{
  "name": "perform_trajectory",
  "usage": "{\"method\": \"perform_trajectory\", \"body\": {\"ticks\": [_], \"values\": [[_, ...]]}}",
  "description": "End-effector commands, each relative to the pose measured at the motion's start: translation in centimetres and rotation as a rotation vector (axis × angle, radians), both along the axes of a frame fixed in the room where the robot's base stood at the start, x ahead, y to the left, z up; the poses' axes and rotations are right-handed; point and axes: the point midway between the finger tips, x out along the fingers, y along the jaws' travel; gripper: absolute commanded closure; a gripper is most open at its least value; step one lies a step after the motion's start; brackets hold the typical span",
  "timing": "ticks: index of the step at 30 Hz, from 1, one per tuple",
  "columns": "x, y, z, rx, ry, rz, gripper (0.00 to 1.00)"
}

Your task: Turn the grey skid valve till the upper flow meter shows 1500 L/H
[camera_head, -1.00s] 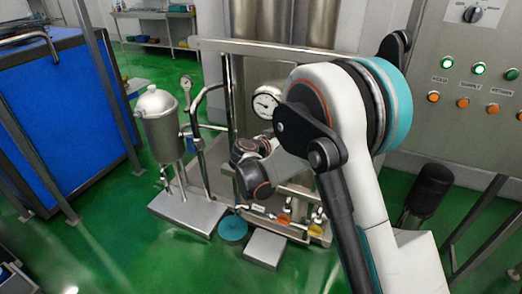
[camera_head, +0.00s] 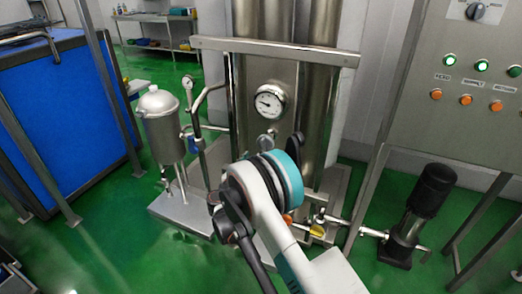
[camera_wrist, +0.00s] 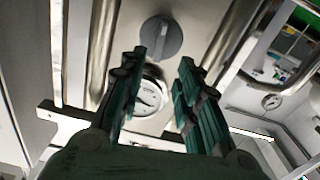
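The grey skid valve (camera_wrist: 160,38) is a round knob with a raised grip bar on the steel panel in the wrist view. It also shows below the dial in the head view (camera_head: 267,140). The flow meter (camera_head: 270,102) is a round white dial on the skid; its figures are too small to read. It appears between my fingers in the wrist view (camera_wrist: 148,95). My gripper (camera_wrist: 168,62) is open and empty, its dark ribbed fingers spread toward the valve. I see no clear contact with the knob. In the head view my arm hides most of the gripper.
A steel rail (camera_head: 275,48) crosses the skid above the dial. A steel vessel (camera_head: 160,125) with pipes and a small gauge (camera_head: 187,83) stands left. A dark pump (camera_head: 430,190) and a control cabinet (camera_head: 455,120) stand right. Green floor is free at the left front.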

Motion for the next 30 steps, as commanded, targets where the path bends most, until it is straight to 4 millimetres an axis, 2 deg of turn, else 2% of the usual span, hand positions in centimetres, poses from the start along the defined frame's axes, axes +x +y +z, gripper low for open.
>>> {"method": "perform_trajectory", "body": {"ticks": [9,15,21,29,30], "values": [[5.9,-2.3,-0.3,0.000,0.001,-0.002,0.69],[8.4,-3.1,-0.2,0.000,0.001,-0.001,0.69],[9.4,-3.4,0.0,0.000,0.001,0.000,0.69],[9.4,-3.4,0.0,0.000,0.001,0.000,0.69],[9.4,-3.4,0.0,0.000,0.001,0.000,0.78]]}}
